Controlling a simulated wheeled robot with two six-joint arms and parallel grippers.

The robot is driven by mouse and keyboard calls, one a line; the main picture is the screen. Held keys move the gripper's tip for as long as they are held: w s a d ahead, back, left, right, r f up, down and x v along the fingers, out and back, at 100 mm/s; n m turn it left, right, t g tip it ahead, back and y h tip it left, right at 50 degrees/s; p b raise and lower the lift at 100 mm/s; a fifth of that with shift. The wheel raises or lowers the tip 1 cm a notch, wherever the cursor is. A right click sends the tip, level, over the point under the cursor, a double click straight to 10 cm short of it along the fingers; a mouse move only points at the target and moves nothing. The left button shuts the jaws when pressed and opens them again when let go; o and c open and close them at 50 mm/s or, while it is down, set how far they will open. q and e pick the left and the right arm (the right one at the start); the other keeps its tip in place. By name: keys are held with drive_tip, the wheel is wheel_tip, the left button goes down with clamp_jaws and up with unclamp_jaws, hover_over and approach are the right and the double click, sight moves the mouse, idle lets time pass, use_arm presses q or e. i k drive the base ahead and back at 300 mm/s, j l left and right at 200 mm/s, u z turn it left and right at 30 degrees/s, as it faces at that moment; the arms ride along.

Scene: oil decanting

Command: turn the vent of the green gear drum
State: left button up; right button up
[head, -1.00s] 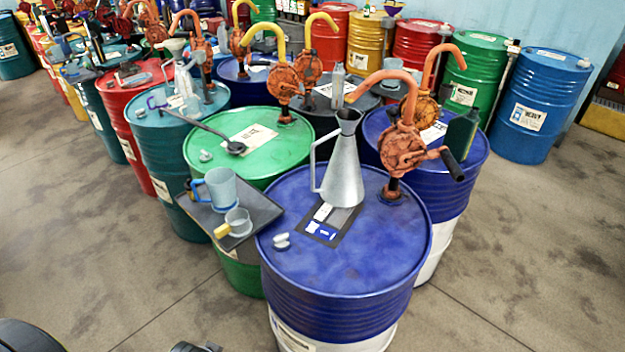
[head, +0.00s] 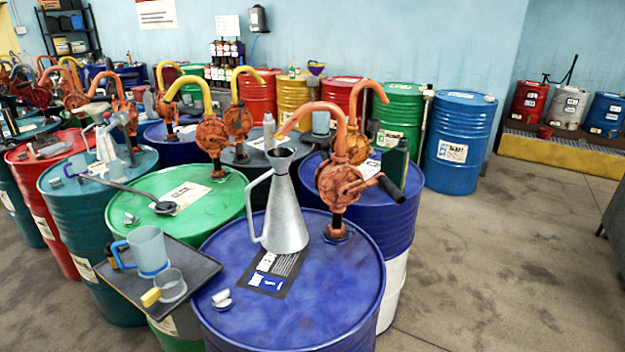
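A green drum (head: 205,208) stands at the left of the front blue drum; the lettering on its white label (head: 186,192) is too small to read. A small pale cap (head: 131,218), perhaps its vent, sits near the left edge of its lid. An orange hand pump with a yellow spout (head: 211,132) rises from the back of that lid. A dark ladle-like tool (head: 163,207) reaches over the lid from the left. Another green drum (head: 400,110) stands at the back right. Neither of my grippers is in view.
A dark tray (head: 190,262) with a blue jug (head: 148,250) and a measuring cup (head: 171,285) overlaps the green drum's front.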

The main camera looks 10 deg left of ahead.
sight(133, 219)
drive_tip(key=k+j+u, duration=0.15)
drive_tip(key=j+u, duration=0.6)
drive_tip(key=k, duration=0.05)
